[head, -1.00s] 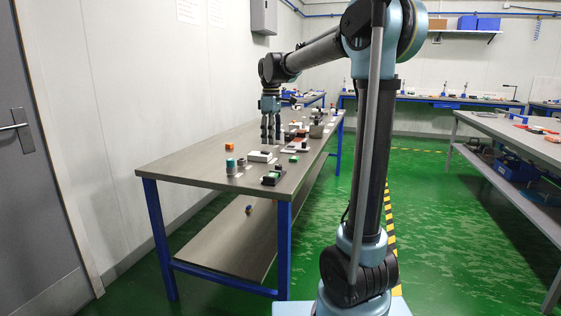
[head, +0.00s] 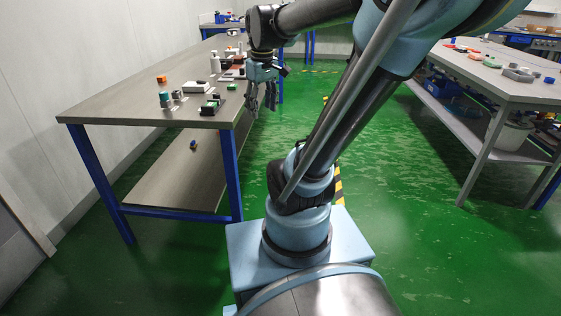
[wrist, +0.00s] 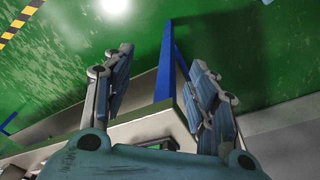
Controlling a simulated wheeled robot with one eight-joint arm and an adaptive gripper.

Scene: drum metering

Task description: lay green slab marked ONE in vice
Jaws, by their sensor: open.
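A small green piece (head: 231,86) lies near the right edge of the left workbench in the head view. A second green piece (head: 216,97) sits at a dark block (head: 209,107) at the bench's near right corner. No marking is readable, so I cannot tell which is slab ONE. A white block with a dark top (head: 196,87), possibly the vice, stands left of them. My gripper (head: 262,98) is open and empty, pointing down just off the bench's right edge. Its spread fingers (wrist: 160,92) also show in the wrist view, with floor and bench edge behind.
The left bench (head: 120,105) also holds an orange block (head: 162,78), a teal-topped cylinder (head: 164,99) and a white bottle (head: 215,64). Its near left top is bare. A second bench (head: 500,88) stands at right. Green floor between them is open.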

